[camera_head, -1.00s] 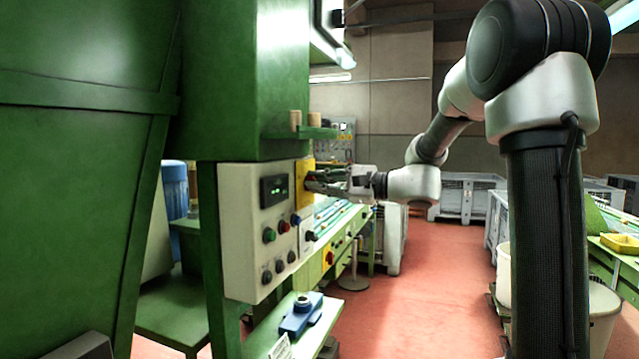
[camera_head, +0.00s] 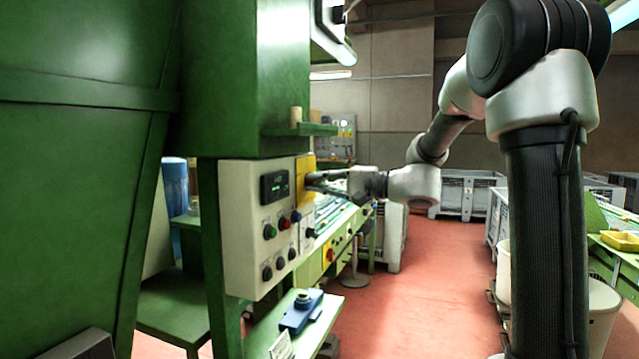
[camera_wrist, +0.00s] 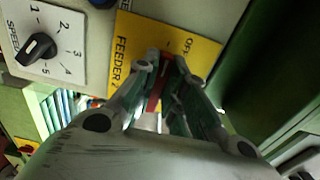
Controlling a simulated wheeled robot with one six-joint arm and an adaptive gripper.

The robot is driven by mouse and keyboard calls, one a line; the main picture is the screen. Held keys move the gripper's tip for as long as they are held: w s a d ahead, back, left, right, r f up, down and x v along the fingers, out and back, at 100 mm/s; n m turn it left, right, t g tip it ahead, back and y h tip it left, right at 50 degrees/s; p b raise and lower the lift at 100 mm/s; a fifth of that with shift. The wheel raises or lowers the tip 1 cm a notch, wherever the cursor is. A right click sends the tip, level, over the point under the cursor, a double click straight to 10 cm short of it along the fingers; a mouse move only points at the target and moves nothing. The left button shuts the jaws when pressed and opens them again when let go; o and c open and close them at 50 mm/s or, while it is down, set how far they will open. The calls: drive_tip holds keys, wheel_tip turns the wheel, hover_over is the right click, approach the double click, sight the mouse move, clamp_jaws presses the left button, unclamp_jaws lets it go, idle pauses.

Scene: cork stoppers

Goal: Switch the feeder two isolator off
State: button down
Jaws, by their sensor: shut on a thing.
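The feeder two isolator is a yellow plate (camera_wrist: 138,44) on the side of the control box, marked "FEEDER" and "OFF" in the wrist view. A red handle (camera_wrist: 156,88) stands out from it between my fingers. My gripper (camera_wrist: 165,75) is shut on this red handle, with its fingertips close to the plate. In the head view the yellow plate (camera_head: 303,172) shows at the box's right edge, with my gripper (camera_head: 318,180) reaching it from the right. The fingers hide much of the handle, so its exact setting is unclear.
A black speed knob (camera_wrist: 36,48) on a white numbered plate sits beside the isolator. The control box (camera_head: 240,215) carries a display and several buttons. A green shelf (camera_head: 310,130) juts out above. A blue device (camera_head: 302,310) stands on the lower ledge. Red floor lies open to the right.

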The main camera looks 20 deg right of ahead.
idle(0.3)
drive_tip(key=c, duration=1.5)
unclamp_jaws()
drive_tip(key=v, duration=1.2)
